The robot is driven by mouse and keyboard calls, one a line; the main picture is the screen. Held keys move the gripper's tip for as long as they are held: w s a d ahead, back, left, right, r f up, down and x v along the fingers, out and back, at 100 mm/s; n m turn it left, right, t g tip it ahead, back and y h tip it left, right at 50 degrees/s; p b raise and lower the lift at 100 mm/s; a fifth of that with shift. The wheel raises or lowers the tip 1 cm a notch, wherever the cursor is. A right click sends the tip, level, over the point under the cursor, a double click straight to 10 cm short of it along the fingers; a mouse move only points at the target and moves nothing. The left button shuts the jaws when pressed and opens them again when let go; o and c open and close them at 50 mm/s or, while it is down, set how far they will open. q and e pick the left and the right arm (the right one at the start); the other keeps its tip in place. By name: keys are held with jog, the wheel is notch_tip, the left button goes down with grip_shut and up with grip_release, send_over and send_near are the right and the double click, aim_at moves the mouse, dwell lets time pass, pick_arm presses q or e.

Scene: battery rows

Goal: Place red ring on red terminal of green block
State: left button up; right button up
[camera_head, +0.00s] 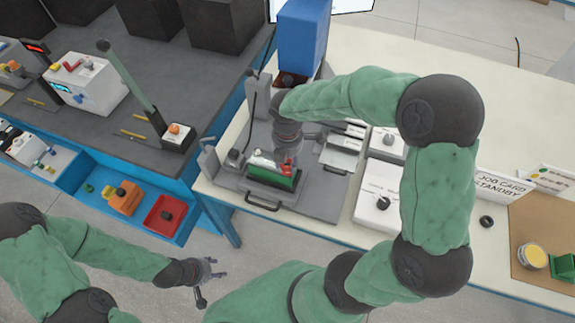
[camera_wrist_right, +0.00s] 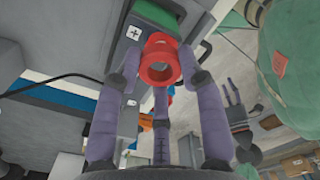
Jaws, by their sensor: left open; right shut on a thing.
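The green block (camera_head: 272,176) sits in a grey fixture on the pale bench, below my right gripper (camera_head: 285,158). In the right wrist view, the red ring (camera_wrist_right: 146,67) is held between the fingertips of my right gripper (camera_wrist_right: 158,75), its opening facing the camera. Part of the green block (camera_wrist_right: 158,14) shows beyond it, beside a grey plate with a plus sign. More red shows just behind the ring; I cannot tell whether it is the red terminal or whether the ring touches it. My left gripper (camera_head: 205,274) is open and empty over the floor.
A blue upright box (camera_head: 303,35) stands behind the fixture. White boxes (camera_head: 376,205) stand to its right. A blue tray (camera_head: 105,178) with orange and red parts lies left. A job card (camera_head: 503,185) stands at right.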

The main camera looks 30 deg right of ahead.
jog(key=shift+f, duration=1.15)
jog(key=shift+f, duration=0.15)
jog(key=o, duration=0.8)
jog(key=shift+c, duration=0.2)
notch_tip(320, 180, up, 12)
jog(key=p, duration=0.2)
jog(key=shift+r, duration=0.2)
jog(key=shift+f, duration=0.1)
